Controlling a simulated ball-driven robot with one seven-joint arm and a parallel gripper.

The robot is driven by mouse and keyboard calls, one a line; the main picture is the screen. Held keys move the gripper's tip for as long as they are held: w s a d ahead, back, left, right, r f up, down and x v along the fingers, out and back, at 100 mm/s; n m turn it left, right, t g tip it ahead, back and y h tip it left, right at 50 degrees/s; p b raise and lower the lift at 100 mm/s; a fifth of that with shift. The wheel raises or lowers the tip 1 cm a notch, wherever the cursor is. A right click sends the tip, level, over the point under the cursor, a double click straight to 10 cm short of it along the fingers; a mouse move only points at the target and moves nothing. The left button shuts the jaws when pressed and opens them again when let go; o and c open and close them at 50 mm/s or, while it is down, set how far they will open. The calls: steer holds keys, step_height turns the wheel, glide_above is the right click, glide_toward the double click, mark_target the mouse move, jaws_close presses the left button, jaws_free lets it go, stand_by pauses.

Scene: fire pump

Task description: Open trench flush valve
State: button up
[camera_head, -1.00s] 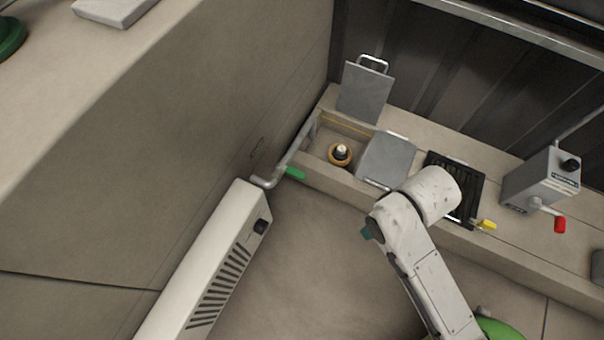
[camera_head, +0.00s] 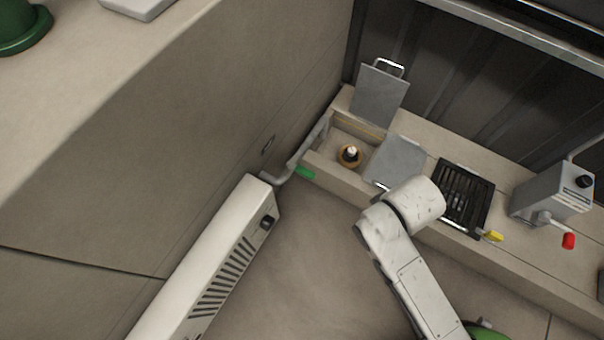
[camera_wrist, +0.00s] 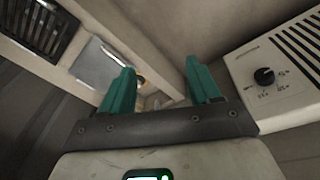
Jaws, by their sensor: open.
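I cannot tell for sure which part is the trench flush valve. A green handle (camera_head: 305,172) sits beside a grey pipe (camera_head: 283,178) at the left end of the trench wall. A yellow handle (camera_head: 493,236) is at the wall's front edge beside the grate. A brass ring with a dark, white-topped fitting (camera_head: 350,156) sits in the open pit. My gripper (camera_wrist: 159,66) is open and empty in the wrist view, its two green fingers apart, with the pit area beyond them. In the head view my arm hides it.
A slotted grate (camera_head: 464,197) and grey cover plate (camera_head: 396,162) lie on the trench top; another plate (camera_head: 380,94) leans behind. A grey box (camera_head: 551,191) has a red handle (camera_head: 568,241). A white heater (camera_head: 205,265) stands left, close to the right finger in the wrist view (camera_wrist: 280,75).

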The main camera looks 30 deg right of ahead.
mark_target(301, 170)
steer(key=w+a+t, duration=0.1)
steer(key=w+a, duration=0.1)
steer(key=w+a+f+n+h+p, duration=0.1)
steer(key=w+a, duration=0.1)
steer(key=w, duration=0.1)
steer(key=w+a+n+t, duration=0.1)
steer(key=w+a, duration=0.1)
steer(key=w, duration=0.1)
steer(key=shift+w+a+f+t+h+p, duration=0.1)
steer(key=shift+a+f+t+h+p, duration=0.2)
steer(key=shift+h+p, duration=0.1)
steer(key=c, duration=0.4)
steer(key=w+a+n+t, duration=0.1)
steer(key=a, duration=0.1)
steer(key=w+a+n+t, duration=0.1)
steer(key=w+a, duration=0.1)
steer(key=a, duration=0.1)
steer(key=w+a+n, duration=0.1)
steer(key=a, duration=0.1)
steer(key=shift+w+a+f+t+p, duration=0.1)
steer(key=shift+w+a+t+p, duration=0.05)
steer(key=shift+a+t+p, duration=0.25)
jaws_close()
steer(key=w+d+f+b, duration=0.6)
steer(key=w+f, duration=0.1)
steer(key=f, duration=0.1)
steer(key=shift+w, duration=0.3)
